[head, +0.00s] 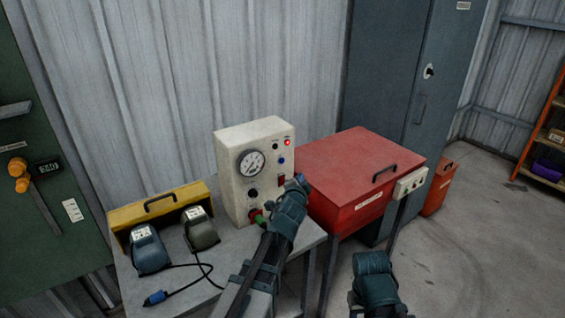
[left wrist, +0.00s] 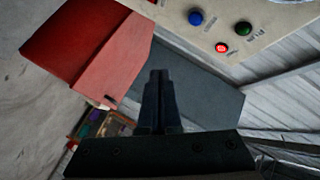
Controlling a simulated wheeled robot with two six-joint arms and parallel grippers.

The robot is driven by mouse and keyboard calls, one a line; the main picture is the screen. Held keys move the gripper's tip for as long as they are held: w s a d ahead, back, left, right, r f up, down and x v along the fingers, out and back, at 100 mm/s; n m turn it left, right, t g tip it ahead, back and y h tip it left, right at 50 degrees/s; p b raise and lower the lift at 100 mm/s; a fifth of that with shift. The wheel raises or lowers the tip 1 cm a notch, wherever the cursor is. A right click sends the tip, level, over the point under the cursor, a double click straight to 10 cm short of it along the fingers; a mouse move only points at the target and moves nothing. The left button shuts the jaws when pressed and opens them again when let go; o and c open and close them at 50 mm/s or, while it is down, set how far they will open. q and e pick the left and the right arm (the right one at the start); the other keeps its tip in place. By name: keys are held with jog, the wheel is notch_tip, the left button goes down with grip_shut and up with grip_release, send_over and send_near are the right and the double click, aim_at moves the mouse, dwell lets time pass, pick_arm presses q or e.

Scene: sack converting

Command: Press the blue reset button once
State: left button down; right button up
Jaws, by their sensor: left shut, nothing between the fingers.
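The blue reset button (head: 281,160) is a small round button on the front of the cream control box (head: 229,180), below a lit red lamp (head: 288,142). In the left wrist view the blue button (left wrist: 195,18) is near the top edge, beside a green button (left wrist: 243,28) and the lit red lamp (left wrist: 221,47). My left gripper (head: 300,181) is in front of the box, lower right of the blue button in the head view. Its fingers (left wrist: 158,76) are shut and empty, with a visible gap to the button. My right gripper (head: 373,266) is low in the head view; its fingers are unclear.
A red lidded box (head: 362,166) stands right of the control box. A yellow tray (head: 160,205), two small devices (head: 149,252) (head: 200,229) and a cable with a blue plug (head: 155,298) are on the left of the table. A grey cabinet (head: 388,85) stands behind.

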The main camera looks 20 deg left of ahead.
aim_at(286, 161)
pick_arm(q)
jog(key=shift+w+a, duration=0.8)
jog(key=shift+a, duration=0.25)
jog(key=shift+w+a, duration=0.8)
jog(key=shift+a, duration=0.2)
jog(key=shift+w+a, duration=0.8)
jog(key=shift+a, duration=0.25)
jog(key=shift+w+a, duration=0.1)
jog(key=shift+a, duration=0.05)
jog(key=shift+w+a, duration=0.2)
jog(key=shift+w+a, duration=0.25)
jog(key=shift+a, duration=0.1)
dwell(0.4)
jog(key=shift+s+d, duration=0.1)
dwell(0.4)
jog(key=shift+s+d, duration=0.45)
jog(key=shift+d, duration=0.1)
jog(key=shift+d, duration=0.1)
jog(key=shift+s+d, duration=0.8)
jog(key=shift+d, duration=0.15)
jog(key=shift+s+d, duration=0.75)
jog(key=shift+d, duration=0.2)
